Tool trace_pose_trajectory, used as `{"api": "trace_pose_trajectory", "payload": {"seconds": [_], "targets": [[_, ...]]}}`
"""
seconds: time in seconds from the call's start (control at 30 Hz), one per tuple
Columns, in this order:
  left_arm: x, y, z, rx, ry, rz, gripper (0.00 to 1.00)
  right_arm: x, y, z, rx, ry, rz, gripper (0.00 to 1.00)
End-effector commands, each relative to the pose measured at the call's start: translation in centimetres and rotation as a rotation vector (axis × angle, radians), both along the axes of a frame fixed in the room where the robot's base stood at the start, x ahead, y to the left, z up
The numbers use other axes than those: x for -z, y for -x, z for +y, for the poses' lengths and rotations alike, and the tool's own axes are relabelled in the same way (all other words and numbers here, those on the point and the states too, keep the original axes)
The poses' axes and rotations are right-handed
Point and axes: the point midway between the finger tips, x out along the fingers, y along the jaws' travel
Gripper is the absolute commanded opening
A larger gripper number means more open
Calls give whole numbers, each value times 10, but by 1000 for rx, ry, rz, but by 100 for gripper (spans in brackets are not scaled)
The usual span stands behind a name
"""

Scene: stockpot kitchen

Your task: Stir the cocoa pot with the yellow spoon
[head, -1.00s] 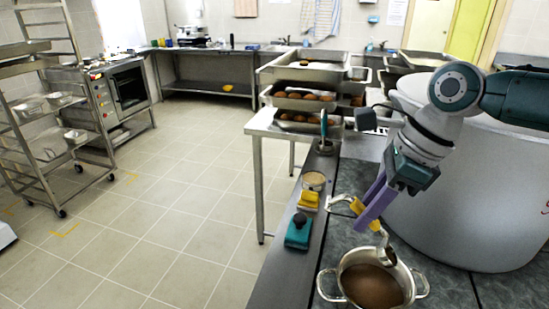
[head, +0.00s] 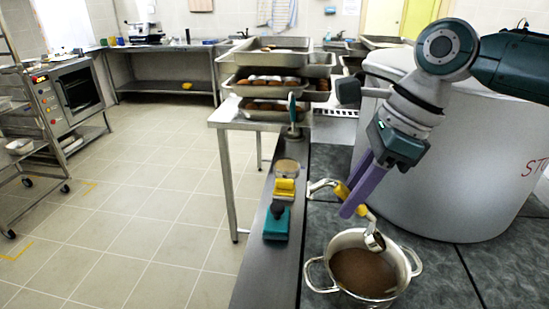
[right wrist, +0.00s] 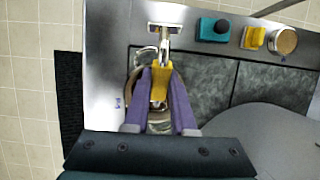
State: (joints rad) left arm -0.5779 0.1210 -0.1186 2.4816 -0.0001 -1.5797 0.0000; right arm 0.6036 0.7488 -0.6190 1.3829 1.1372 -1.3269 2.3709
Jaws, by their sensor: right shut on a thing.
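The cocoa pot (head: 331,249) is a steel pot with two loop handles and brown cocoa (head: 362,272) inside, at the bottom of the head view. My right gripper (head: 348,201) has purple fingers and is shut on the yellow spoon (head: 361,209), left of the stockpot. The spoon's metal bowl (head: 375,241) hangs at the far side of the pot and appears above the cocoa. In the right wrist view the spoon's yellow handle (right wrist: 160,82) sits between the purple fingers (right wrist: 159,72); the fingers hide part of the pot. My left gripper is not in view.
A large grey stockpot (head: 440,165) stands close on the right. Along the left counter strip are a teal block (head: 277,223), a yellow block (head: 284,188) and a round tan-topped container (head: 287,167). Stacked trays (head: 270,90) stand behind.

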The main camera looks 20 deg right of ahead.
Motion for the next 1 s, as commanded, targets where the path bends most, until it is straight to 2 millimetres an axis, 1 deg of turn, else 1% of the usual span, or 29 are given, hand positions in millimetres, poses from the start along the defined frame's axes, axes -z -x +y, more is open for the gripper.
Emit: {"api": "trace_pose_trajectory", "payload": {"seconds": [0.03, 0.13, 0.27, 0.7, 0.8, 1.0], "targets": [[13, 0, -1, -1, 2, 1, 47, 10, 0, 0, -1, 1, -1, 0], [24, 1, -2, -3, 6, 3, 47, 18, 0, 0, -1, 1, -1, 0], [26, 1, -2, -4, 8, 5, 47, 29, 0, 0, 2, -1, 1, 0], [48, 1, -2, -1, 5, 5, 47, 78, 0, 0, 2, -2, 1, 0], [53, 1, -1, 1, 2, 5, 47, 87, 0, 0, 2, -2, 1, 0], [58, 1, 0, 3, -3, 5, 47, 98, 0, 0, 2, -2, 1, 0]]}}
